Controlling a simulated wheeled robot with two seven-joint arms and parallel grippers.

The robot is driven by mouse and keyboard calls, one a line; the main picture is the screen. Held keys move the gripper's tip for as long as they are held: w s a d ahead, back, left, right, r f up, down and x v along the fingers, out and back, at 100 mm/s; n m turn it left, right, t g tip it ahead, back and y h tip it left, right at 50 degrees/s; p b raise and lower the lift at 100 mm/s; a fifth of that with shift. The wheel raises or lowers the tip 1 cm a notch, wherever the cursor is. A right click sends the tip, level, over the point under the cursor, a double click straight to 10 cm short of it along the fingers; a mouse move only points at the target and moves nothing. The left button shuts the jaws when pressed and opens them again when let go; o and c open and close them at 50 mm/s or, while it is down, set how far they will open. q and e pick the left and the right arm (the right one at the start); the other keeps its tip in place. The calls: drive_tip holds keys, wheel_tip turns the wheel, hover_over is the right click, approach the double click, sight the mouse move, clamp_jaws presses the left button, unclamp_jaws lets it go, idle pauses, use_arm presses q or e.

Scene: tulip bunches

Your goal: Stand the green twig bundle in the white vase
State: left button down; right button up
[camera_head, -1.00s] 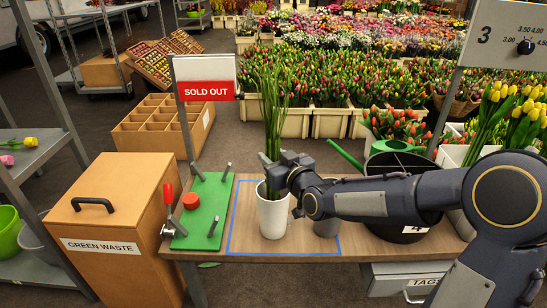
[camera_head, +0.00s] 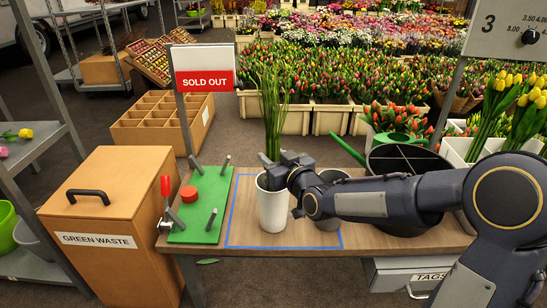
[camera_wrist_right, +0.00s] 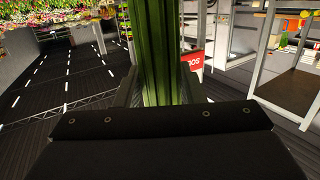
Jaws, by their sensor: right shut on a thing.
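The green twig bundle (camera_head: 272,112) stands upright above the white vase (camera_head: 272,210) on the table. My right gripper (camera_head: 270,163) is shut on the bundle low down, right at the vase's mouth. In the right wrist view the green stalks (camera_wrist_right: 166,55) rise between the fingers. The bundle's lower end is hidden behind the gripper and the vase rim, so I cannot tell how deep it sits. My left gripper is not in view.
A grey cup (camera_head: 328,222) stands right of the white vase, partly under my right arm. A green board (camera_head: 201,205) with pegs and a red knob lies left. A black bucket (camera_head: 405,228) stands behind my forearm. The blue outline (camera_head: 232,210) surrounds the vase.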

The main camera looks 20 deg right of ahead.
drive_tip(key=shift+f+b, duration=0.35)
drive_tip(key=o, duration=1.8)
drive_tip(key=shift+o, duration=0.2)
drive_tip(key=p+v, duration=0.1)
drive_tip(key=v, duration=0.6)
drive_tip(key=shift+s+p, duration=0.4)
drive_tip(key=shift+d, duration=0.15)
